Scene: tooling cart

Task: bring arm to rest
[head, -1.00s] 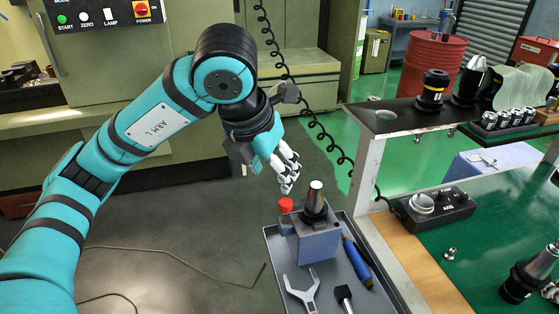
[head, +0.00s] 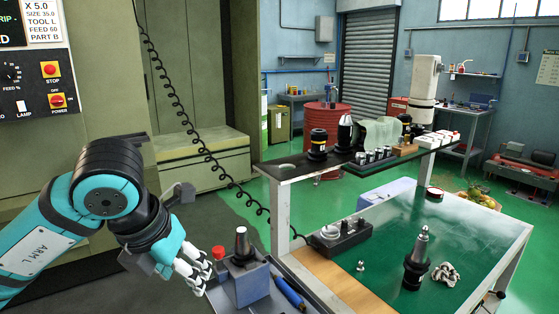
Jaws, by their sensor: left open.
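My left arm, teal and black with an "ARM L" plate, comes in at the lower left of the head view. My left gripper (head: 196,280), with pale fingers, is open and I see nothing between its fingers. It is just left of a grey block (head: 246,282) that bears a dark tool holder with a silver cone (head: 242,244). A red cap (head: 218,253) shows beside the block, up and right of the fingers. I cannot tell if the fingers touch the tray. My right gripper is not in view.
The grey tray (head: 228,300) also holds a blue-handled tool (head: 289,294). Right of it stands a cart with a green top (head: 450,225) and a raised dark shelf (head: 300,170) bearing tool holders. A coiled black cable (head: 205,150) hangs behind. A machine panel (head: 35,85) is at left.

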